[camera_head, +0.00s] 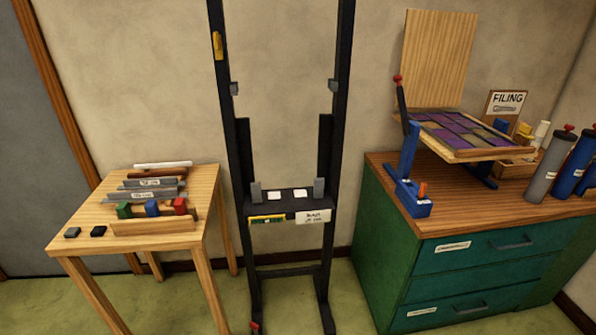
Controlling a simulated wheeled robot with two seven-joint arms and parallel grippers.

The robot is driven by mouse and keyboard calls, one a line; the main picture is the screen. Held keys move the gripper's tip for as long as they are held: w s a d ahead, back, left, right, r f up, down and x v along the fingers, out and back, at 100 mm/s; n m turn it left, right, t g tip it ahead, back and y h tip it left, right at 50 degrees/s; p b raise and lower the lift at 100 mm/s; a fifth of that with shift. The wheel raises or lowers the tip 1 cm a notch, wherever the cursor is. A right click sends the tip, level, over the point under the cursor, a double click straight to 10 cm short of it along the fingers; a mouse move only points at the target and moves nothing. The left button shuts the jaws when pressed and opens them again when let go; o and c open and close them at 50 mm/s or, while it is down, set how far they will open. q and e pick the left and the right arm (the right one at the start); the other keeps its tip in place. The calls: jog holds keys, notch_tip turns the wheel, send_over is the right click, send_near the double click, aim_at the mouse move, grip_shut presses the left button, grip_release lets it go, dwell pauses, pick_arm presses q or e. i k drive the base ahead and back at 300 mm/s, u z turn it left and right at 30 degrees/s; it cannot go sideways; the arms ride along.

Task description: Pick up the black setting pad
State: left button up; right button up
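Two small dark blocks lie side by side at the front left corner of the small wooden table (85,254). The right one is the blacker and looks like the black setting pad (98,231). The left one is a dark grey pad (72,232) with a lighter top. A small gap separates them, and nothing covers either. Neither of my grippers shows in the head view, so their state and place are hidden.
Beside the pads, a wooden rack (154,228) holds green, blue and red blocks. Several bars and strips lie behind. A tall black frame (341,100) stands right of the table. Further right, a green cabinet (470,260) bears a tilted leaded panel (460,132) and cylinders.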

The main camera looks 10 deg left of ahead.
aim_at(98, 231)
jog(key=u, duration=1.35)
jog(key=i, duration=0.4)
jog(key=z, duration=0.65)
jog(key=i, duration=1.25)
jog(key=u, duration=0.35)
